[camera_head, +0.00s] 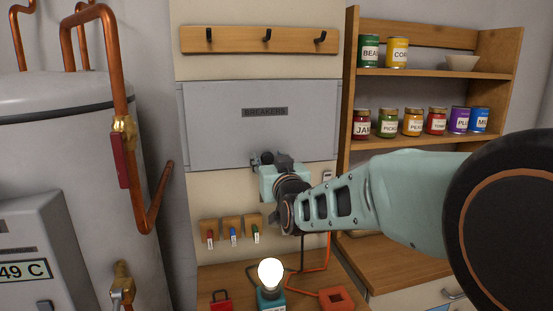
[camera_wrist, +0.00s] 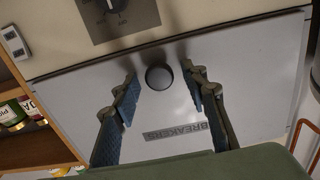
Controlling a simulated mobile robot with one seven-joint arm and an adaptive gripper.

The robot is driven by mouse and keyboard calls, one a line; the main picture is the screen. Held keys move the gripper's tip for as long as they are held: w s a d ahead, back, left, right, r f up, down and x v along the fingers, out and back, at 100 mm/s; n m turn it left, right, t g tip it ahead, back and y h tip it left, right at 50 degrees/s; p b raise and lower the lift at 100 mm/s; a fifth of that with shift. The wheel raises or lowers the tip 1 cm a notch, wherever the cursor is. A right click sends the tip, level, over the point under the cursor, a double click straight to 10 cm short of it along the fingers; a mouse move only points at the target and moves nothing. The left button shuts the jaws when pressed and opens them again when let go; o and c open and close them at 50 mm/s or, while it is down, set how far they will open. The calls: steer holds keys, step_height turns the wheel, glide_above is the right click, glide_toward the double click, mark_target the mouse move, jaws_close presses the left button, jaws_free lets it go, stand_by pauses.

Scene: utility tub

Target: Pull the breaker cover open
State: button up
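The breaker cover (camera_head: 215,125) is a flat grey panel on the wall with a dark "BREAKERS" label (camera_head: 265,111). It looks shut. In the wrist view the cover (camera_wrist: 255,75) appears upside down, with a round dark knob (camera_wrist: 158,77) near its lower edge. My gripper (camera_head: 269,160) is at the lower middle of the cover. In the wrist view my gripper (camera_wrist: 160,72) is open, one finger on each side of the knob, with gaps between. I cannot tell whether the fingertips reach fully around it. My gripper partly hides the knob in the head view.
A hook rail (camera_head: 258,40) is above the cover. Small tagged hooks (camera_head: 232,231) and a lit bulb (camera_head: 271,272) are below. A shelf with cans (camera_head: 436,121) stands right; a tank (camera_head: 60,130) with copper pipes stands left. A dial (camera_wrist: 116,8) is below the cover.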

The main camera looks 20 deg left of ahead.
jaws_close()
steer(key=shift+r, duration=0.1)
